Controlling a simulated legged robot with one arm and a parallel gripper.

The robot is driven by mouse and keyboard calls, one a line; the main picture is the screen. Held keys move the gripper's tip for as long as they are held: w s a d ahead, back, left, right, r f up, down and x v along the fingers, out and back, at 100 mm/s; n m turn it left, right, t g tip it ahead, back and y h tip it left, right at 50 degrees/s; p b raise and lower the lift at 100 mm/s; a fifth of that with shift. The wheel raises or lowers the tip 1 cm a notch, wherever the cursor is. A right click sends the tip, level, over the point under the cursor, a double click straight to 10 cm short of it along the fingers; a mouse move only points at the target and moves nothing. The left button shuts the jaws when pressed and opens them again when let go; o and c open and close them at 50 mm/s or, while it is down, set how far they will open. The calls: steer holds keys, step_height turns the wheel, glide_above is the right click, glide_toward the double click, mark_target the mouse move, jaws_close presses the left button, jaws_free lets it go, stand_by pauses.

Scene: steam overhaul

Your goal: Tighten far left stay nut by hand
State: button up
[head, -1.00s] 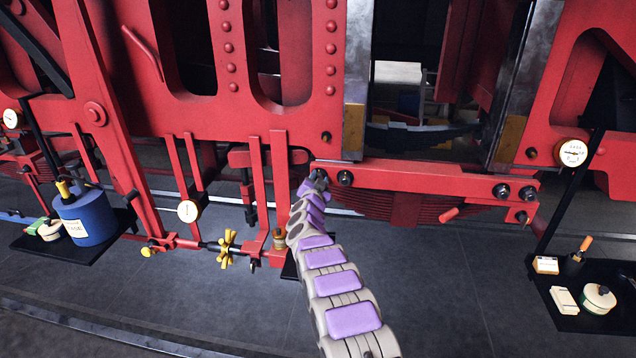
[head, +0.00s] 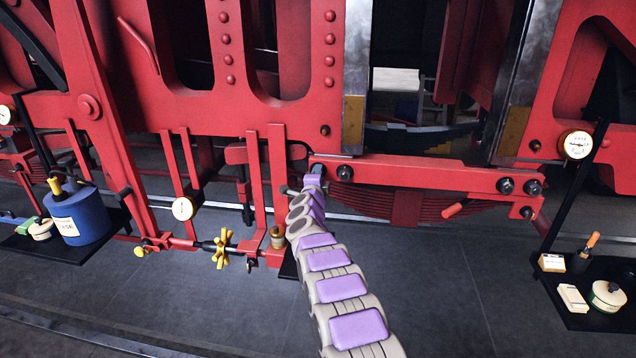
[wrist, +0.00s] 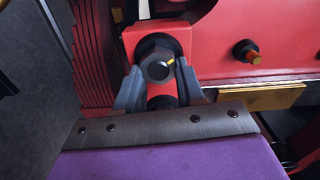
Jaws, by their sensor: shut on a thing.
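The stay is a red horizontal bar (head: 430,176) under the frame, with several dark nuts along it. My gripper (head: 316,169) is at the bar's left end and hides the far left nut in the head view. A second dark nut (head: 345,173) on the bar is just right of my gripper.
A leaf spring (head: 405,208) hangs below the bar, with a red handle (head: 455,210) near it. Red hangers and a yellow wing nut (head: 222,249) are left of my arm. Black trays with a blue can (head: 80,215) and a white pot (head: 607,296) stand at either side.

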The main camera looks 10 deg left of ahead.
steer(key=shift+s+a+f+m+b, duration=0.1)
steer(key=shift+f+m+b, duration=0.15)
steer(key=shift+m+b, duration=0.65)
steer(key=shift+w+f+m+b, duration=0.1)
steer(key=shift+f+m+b, duration=0.25)
steer(key=shift+m, duration=1)
steer(key=shift+s+a+f+m+b, duration=0.15)
steer(key=shift+m+b, duration=0.6)
steer(key=shift+m, duration=0.4)
steer(key=shift+d, duration=0.1)
steer(key=o, duration=0.8)
steer(key=shift+o, duration=1.2)
steer(key=shift+r, duration=0.25)
